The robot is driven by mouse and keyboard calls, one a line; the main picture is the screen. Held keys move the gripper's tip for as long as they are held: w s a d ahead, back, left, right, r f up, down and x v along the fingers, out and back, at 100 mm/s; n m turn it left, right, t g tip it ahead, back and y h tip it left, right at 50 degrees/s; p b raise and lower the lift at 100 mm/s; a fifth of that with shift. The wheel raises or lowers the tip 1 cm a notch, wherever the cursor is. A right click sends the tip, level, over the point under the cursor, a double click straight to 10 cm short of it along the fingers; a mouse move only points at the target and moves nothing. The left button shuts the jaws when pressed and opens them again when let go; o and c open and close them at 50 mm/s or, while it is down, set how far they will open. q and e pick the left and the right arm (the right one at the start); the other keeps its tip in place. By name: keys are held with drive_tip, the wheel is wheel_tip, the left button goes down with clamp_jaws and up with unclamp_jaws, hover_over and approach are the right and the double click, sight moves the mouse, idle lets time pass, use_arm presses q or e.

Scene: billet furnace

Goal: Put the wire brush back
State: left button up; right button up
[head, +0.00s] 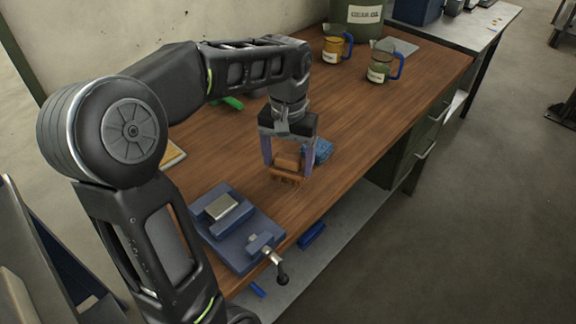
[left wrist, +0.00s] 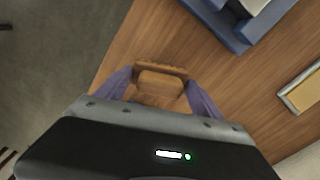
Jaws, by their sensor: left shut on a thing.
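The wire brush (head: 286,176) has a wooden body and is at the front part of the wooden bench (head: 330,112). My left gripper (head: 288,168) points down over it and is shut on it, with one finger on each side. In the left wrist view the brush (left wrist: 160,72) shows between the two purple-grey fingers of the left gripper (left wrist: 160,90). I cannot tell whether the brush touches the bench top. My right gripper is not in view.
A blue vise (head: 236,228) stands at the near end of the bench. A blue cloth-like thing (head: 323,150) lies right beside the gripper. Two labelled jugs (head: 381,66) and a green container (head: 358,18) stand at the back. The bench's right middle is clear.

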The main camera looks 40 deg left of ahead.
use_arm(q)
drive_tip(key=shift+f, duration=1.1)
drive_tip(key=shift+f, duration=0.15)
drive_tip(key=o, duration=1.4)
drive_tip(key=shift+o, duration=0.2)
